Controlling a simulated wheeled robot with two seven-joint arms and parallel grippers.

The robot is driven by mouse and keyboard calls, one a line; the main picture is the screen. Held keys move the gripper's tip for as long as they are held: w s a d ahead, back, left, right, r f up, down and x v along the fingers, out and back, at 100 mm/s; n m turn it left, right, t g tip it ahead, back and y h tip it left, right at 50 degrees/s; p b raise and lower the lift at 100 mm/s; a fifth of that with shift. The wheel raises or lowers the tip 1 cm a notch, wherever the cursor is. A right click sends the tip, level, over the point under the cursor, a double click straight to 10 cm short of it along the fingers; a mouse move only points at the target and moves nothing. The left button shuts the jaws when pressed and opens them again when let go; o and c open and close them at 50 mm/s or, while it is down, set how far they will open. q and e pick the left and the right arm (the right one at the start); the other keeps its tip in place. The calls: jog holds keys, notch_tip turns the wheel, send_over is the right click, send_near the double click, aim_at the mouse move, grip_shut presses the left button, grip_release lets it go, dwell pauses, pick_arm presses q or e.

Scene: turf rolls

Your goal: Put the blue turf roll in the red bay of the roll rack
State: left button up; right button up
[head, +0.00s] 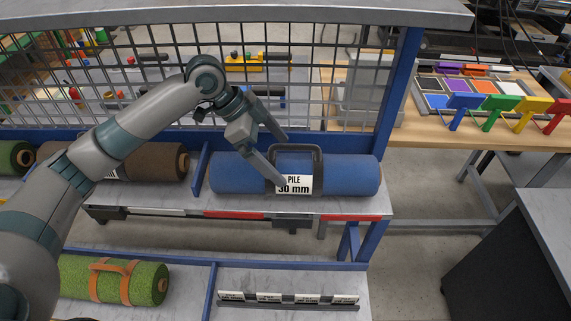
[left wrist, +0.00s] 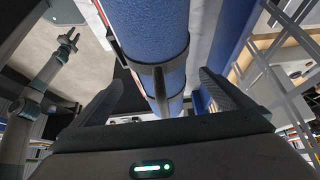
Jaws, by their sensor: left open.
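The blue turf roll (head: 350,174) lies on its side on the upper shelf, right of a blue divider, with a dark carry handle (head: 318,156) and a "PILE 30 mm" label. Red strips (head: 233,214) mark the shelf edge below it. My left gripper (head: 284,160) is open at the left part of the handle. In the left wrist view its fingers (left wrist: 160,97) stand apart on either side of the blue roll (left wrist: 150,30) and its dark band. Contact cannot be told. My right gripper (left wrist: 68,40) shows small and empty in the left wrist view, its fingers apart.
A brown roll (head: 150,160) lies left of the divider (head: 200,168). A green roll (head: 115,280) with orange straps lies on the lower shelf. The lower right bay holds a row of small cards (head: 288,299). Mesh (head: 300,95) backs the upper shelf.

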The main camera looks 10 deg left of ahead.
pick_arm(q)
jog(key=b+v, duration=0.1)
jog(key=v, duration=0.6)
